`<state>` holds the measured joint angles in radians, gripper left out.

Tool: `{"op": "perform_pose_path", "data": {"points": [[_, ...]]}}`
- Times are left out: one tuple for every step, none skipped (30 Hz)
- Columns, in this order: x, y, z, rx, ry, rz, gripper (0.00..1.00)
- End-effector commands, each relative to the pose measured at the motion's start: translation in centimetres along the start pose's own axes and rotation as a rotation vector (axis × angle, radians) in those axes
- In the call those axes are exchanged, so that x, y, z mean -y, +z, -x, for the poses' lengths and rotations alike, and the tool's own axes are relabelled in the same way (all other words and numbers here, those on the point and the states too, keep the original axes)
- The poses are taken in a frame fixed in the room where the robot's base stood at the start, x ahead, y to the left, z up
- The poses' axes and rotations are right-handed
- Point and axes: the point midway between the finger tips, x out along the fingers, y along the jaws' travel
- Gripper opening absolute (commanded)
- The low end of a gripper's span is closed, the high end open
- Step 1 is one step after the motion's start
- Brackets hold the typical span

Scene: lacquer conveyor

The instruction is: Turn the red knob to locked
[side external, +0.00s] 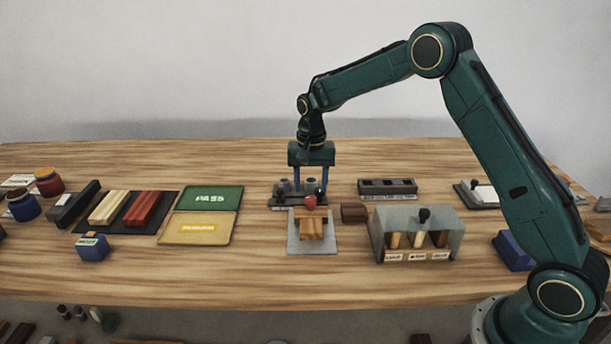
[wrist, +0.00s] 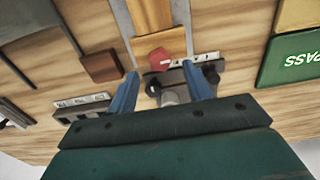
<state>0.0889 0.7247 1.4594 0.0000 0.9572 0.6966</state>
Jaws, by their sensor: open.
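The red knob (side external: 311,200) sits at the front of a dark fixture (side external: 285,200), beside a wooden block on a grey plate. In the wrist view the red knob (wrist: 160,59) shows as a faceted shape near the label strip, with a dark knob (wrist: 209,72) to its right. My gripper (side external: 311,190) is over the fixture, its blue fingers pointing down. In the wrist view my gripper (wrist: 166,82) is open, with the red knob between and just beyond the fingertips. Contact with the knob is not visible. The label text is too small to read.
A grey plate (side external: 296,246) holds a wooden block (side external: 311,229) in front. A brown block (side external: 354,213) and a grey rack with a black knob (side external: 455,245) stand to the right. Green and yellow panels (side external: 209,199) lie left. Bare table lies behind.

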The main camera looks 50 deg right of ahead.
Motion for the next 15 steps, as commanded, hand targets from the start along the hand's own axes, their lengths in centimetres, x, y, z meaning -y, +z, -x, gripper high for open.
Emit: {"op": "perform_pose_path", "data": {"points": [[0.1,-0.1,0.9,-0.004,-0.003,0.000,0.51],[0.1,-0.1,1.5,-0.004,-0.003,0.000,0.51],[0.1,-0.1,2.2,-0.004,-0.003,0.000,0.51],[0.1,-0.1,2.7,-0.004,-0.003,0.000,0.51],[0.1,-0.1,3.2,-0.003,-0.003,0.000,0.51],[0.1,-0.1,3.9,-0.005,-0.004,0.000,0.51],[0.1,-0.1,4.5,-0.004,-0.004,0.000,0.51],[0.1,-0.1,5.0,-0.005,-0.004,0.000,0.51],[0.0,-0.1,5.6,-0.003,-0.003,0.000,0.51],[0.1,-0.1,6.1,-0.004,-0.004,0.000,0.51],[0.1,-0.1,6.6,-0.004,-0.003,0.000,0.51],[0.1,-0.1,7.2,-0.004,-0.003,0.000,0.51],[0.0,-0.1,7.6,-0.004,-0.003,0.000,0.51],[0.0,0.0,8.0,-0.003,-0.003,0.000,0.51],[0.1,-0.1,8.5,-0.004,-0.003,0.000,0.51]]}}
